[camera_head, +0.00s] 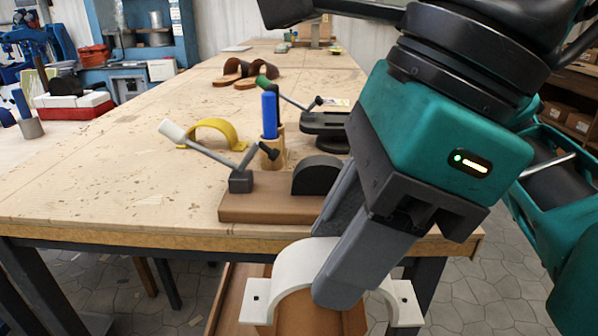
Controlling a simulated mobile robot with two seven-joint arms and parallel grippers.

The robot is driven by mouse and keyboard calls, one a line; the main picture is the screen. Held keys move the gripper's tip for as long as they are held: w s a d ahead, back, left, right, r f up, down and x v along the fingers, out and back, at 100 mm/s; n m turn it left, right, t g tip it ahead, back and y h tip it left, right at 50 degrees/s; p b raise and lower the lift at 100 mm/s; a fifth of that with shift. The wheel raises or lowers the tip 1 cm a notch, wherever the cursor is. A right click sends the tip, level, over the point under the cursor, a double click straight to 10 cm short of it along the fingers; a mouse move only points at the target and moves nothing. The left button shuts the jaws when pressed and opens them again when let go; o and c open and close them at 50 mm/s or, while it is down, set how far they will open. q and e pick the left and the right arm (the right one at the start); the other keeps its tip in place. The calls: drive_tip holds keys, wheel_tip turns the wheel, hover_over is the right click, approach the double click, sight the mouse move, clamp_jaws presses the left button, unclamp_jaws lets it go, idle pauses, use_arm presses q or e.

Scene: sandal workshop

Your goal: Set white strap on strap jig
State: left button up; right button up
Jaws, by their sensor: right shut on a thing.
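The white strap (290,268) is an arch with a flat, holed tab at each end. My right gripper (328,262) is shut on the top of its arch and holds it low, in front of the table's front edge. The strap jig (262,208) stands just behind, near the table edge: a brown base with a dark half-round form (318,175) and a toggle lever with a white handle (173,130). The strap is apart from the form. My gripper's fingers hide part of the strap and the base's right end. My left gripper is not in view.
Brown sandals (240,70) lie farther back. The table's left (95,180) is clear.

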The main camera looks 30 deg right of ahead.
sight(320, 160)
drive_tip(key=shift+w, duration=0.25)
drive_tip(key=shift+w+d+r+p, duration=0.1)
drive_tip(key=shift+w+d+p, duration=0.05)
drive_tip(key=shift+w+p, duration=0.15)
drive_tip(key=w+d+p, duration=0.2)
drive_tip(key=w+p, duration=0.1)
drive_tip(key=p, duration=0.2)
drive_tip(key=w+d+p, duration=0.2)
drive_tip(key=w+p, duration=0.2)
drive_tip(key=p, duration=0.1)
drive_tip(key=w+d+p, duration=0.3)
drive_tip(key=w+p, duration=0.1)
drive_tip(key=p, duration=0.1)
drive_tip(key=shift+w, duration=0.15)
drive_tip(key=w+d, duration=0.1)
drive_tip(key=w+d+f+p, duration=0.1)
drive_tip(key=w, duration=0.1)
drive_tip(key=shift+w+d, duration=0.1)
drive_tip(key=shift+w, duration=0.1)
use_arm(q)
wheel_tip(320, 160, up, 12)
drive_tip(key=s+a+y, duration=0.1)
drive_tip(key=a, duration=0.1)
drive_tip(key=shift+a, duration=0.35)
use_arm(e)
drive_tip(key=shift+f, duration=0.35)
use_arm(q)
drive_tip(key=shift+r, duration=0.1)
use_arm(e)
drive_tip(key=shift+f, duration=0.1)
